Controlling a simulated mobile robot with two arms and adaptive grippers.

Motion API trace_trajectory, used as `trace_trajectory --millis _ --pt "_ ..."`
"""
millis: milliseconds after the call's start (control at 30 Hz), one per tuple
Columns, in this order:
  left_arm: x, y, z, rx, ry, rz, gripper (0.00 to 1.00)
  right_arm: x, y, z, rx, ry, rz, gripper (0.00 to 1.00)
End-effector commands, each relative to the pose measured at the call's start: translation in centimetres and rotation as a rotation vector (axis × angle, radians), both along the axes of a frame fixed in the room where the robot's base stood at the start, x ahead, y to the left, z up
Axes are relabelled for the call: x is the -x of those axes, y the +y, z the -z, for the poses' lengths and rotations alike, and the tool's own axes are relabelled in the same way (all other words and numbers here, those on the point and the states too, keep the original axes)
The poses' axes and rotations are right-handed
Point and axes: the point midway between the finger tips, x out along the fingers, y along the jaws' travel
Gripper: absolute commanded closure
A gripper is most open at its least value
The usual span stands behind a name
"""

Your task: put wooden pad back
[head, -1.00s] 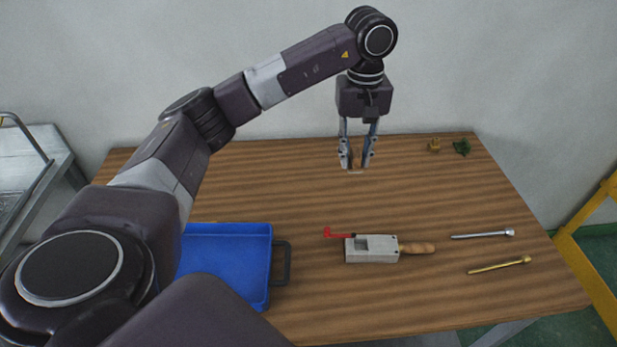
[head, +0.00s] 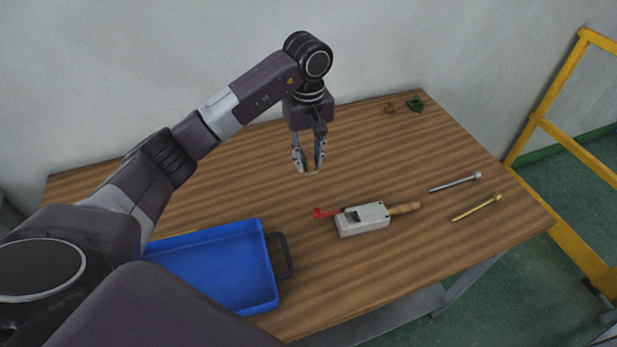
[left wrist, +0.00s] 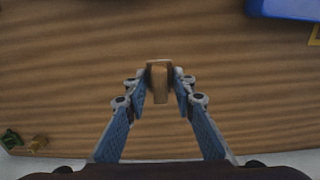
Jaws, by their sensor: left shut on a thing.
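My left gripper (head: 309,166) is over the back middle of the wooden table, pointing down. It is shut on a small wooden pad (left wrist: 159,82), a light brown block between the fingertips in the left wrist view. In the head view the pad is mostly hidden by the fingers, and I cannot tell exactly how far it is above the table. A grey mold (head: 362,219) with a wooden handle (head: 404,209) and a red part (head: 325,213) at its left end lies in front of the gripper. My right gripper is not in view.
A blue tray (head: 225,268) with a dark handle is at the front left. Two bolts, silver (head: 455,183) and yellow (head: 476,207), lie on the right. Small brown (head: 391,107) and green (head: 415,103) pieces are at the back right. The table (head: 250,180) between tray and gripper is clear.

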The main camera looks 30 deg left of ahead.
Motion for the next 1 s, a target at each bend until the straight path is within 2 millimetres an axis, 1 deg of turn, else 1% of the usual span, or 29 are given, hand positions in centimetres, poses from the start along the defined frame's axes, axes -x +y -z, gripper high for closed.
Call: trace_trajectory --millis 33,100,200,367,600,667,867,1000 --pt "0.1 0.0 1.0 0.001 0.005 0.0 0.95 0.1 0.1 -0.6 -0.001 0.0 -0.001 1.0" --pt "0.1 -0.1 2.2 0.001 0.002 0.0 0.95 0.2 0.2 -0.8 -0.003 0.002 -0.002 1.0" --pt "0.0 -0.1 3.3 0.002 -0.001 0.001 0.95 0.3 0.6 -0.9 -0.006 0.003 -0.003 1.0" --pt "0.0 0.0 4.3 0.001 0.0 0.0 0.95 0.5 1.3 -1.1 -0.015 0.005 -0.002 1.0" --pt "0.0 -0.1 7.6 0.002 0.002 0.0 0.95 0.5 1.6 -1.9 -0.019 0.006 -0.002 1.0" --pt "0.0 -0.1 8.0 0.001 -0.001 0.001 0.95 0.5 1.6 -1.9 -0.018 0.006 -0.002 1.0" --pt "-0.1 0.0 8.0 0.001 -0.002 0.001 0.95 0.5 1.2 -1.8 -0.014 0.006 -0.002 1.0" --pt "-0.1 0.0 8.5 0.001 -0.002 0.001 0.95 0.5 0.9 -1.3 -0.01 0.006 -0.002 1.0"
